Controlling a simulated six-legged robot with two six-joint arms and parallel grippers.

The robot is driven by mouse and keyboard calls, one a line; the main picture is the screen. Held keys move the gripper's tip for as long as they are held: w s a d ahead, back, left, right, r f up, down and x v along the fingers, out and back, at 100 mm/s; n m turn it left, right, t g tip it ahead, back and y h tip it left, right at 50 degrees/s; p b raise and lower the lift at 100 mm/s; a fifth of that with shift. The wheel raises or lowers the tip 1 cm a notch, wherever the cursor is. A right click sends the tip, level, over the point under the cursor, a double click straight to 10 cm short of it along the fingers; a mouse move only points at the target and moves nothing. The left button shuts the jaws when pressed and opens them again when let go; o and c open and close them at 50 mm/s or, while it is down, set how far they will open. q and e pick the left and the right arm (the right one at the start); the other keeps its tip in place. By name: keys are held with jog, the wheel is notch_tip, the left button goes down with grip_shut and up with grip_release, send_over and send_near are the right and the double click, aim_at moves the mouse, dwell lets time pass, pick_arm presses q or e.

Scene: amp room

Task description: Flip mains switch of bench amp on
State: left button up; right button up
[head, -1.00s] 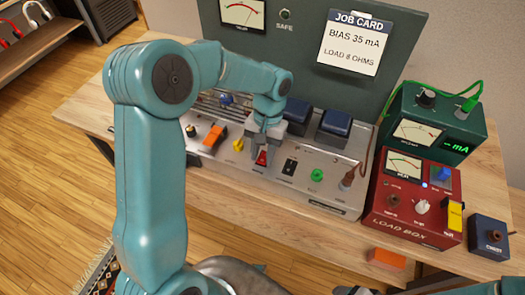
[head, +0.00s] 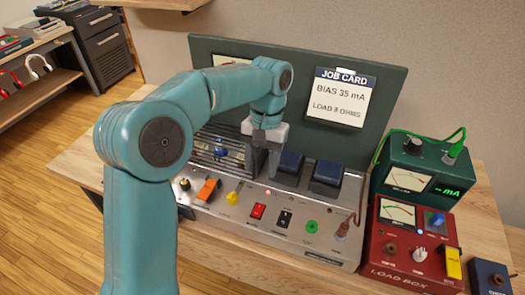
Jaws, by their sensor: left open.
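The bench amp (head: 230,228) is a metal chassis with a sloping front panel on the wooden bench. A red rocker switch (head: 258,211), likely the mains switch, sits on the panel; its label is too small to read. A small pinkish-red lamp (head: 268,192) glows just above it. My right gripper is not in view.
Two dark blue transformers (head: 326,176) stand behind. A red load box (head: 412,245) and green meter (head: 420,178) stand at right.

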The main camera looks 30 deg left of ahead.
pick_arm(q)
jog(key=v, duration=0.2)
jog(key=shift+r, duration=0.35)
dwell(0.4)
